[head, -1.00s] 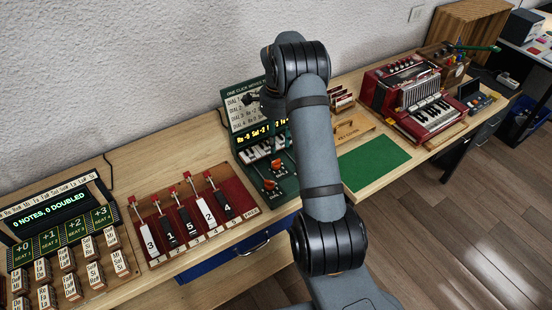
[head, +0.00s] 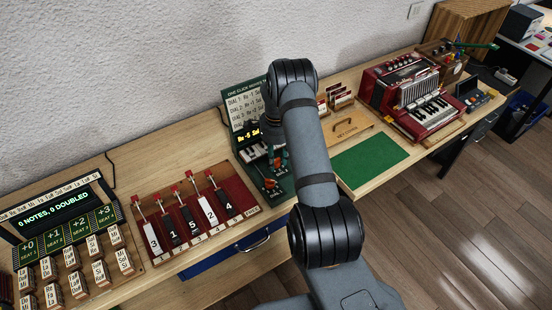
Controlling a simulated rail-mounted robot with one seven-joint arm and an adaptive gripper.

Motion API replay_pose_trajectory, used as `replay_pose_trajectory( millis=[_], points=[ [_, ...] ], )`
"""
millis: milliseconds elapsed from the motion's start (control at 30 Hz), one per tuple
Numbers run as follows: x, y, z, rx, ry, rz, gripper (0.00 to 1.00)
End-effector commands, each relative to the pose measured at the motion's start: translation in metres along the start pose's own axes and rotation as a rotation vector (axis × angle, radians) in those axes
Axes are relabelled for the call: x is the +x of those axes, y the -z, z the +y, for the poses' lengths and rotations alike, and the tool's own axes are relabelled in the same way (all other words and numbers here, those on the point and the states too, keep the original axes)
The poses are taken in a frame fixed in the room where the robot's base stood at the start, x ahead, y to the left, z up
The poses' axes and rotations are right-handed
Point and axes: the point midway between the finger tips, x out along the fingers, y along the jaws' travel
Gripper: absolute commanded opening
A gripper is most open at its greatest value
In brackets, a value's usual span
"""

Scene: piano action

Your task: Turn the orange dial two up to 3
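The green dial unit (head: 242,104) stands against the wall, left of my arm. Its upright board carries printed "DIAL" lines and a lit yellow display (head: 248,135), partly covered by my arm. One orange knob (head: 270,184) shows on its lower front part. My gripper (head: 277,158) is low over the right side of the unit, pointing down, behind and above that knob. Another orange spot shows at its fingertips, largely hidden. The fingers are too small and covered to show whether they are open or touching a dial. Dial numbers on the base are not readable.
A red board with several levers (head: 192,214) stands close to the left of the unit. A note-block console (head: 64,222) is further left. A green mat (head: 372,163) lies to the right, with a red accordion (head: 420,100) beyond. The mat is clear.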

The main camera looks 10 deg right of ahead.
Motion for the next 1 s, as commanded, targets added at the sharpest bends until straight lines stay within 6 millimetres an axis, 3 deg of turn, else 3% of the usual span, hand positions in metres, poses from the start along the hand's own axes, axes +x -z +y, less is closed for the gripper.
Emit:
replay_pose_trajectory(
  millis=[500,1000],
  points=[
    [-0.0005,-0.0001,0.0,-0.001,0.0,0.0,0.01],
    [0.0023,0.0003,-0.0004,-0.12,0.001,0.001,0.0]
  ],
)
